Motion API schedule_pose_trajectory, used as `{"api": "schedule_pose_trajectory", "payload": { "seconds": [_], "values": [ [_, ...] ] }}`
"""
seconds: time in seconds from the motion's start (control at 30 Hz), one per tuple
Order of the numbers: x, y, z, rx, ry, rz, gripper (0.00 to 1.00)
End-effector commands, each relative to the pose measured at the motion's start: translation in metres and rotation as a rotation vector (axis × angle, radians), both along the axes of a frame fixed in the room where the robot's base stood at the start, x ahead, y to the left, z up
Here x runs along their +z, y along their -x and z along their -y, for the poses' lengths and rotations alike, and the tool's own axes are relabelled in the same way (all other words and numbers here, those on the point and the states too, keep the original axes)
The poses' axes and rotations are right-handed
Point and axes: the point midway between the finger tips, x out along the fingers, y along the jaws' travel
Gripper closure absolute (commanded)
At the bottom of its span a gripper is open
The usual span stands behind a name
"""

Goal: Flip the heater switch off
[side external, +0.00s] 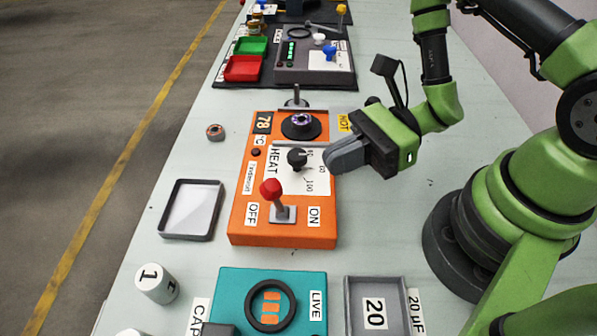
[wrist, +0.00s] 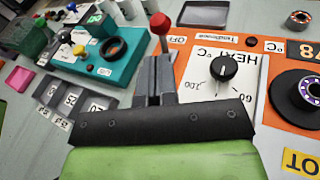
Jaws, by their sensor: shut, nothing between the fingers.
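The orange heater box (side external: 285,236) has a switch with a red ball on a short lever (side external: 271,189), set in a grey plate between the OFF label (side external: 251,213) at left and the ON label (side external: 314,216) at right. The lever leans toward OFF in the side view. My gripper (side external: 332,160) is shut and empty, above the box's right edge near the black HEAT dial (side external: 297,157). In the wrist view, my closed fingers (wrist: 153,72) point toward the red ball (wrist: 160,23), with a visible gap in the picture. They hide the switch's base there.
A black ring mount (side external: 301,125) and a 78 display (side external: 263,122) are at the box's far end. A grey tray (side external: 190,236) lies left, a teal box (side external: 231,279) in front. A loose ring (side external: 215,131) lies on the clear table at left.

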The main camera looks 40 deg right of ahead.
Motion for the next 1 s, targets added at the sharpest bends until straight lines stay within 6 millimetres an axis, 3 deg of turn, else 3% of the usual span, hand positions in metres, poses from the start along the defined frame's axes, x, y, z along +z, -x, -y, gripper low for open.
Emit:
{"api": "schedule_pose_trajectory", "payload": {
  "seconds": [0.4, 1.0],
  "values": [
    [-0.011, -0.017, -0.049, 0.004, 0.0, 0.001, 1.0],
    [-0.011, -0.024, -0.06, 0.001, -0.001, 0.002, 1.0]
  ]
}}
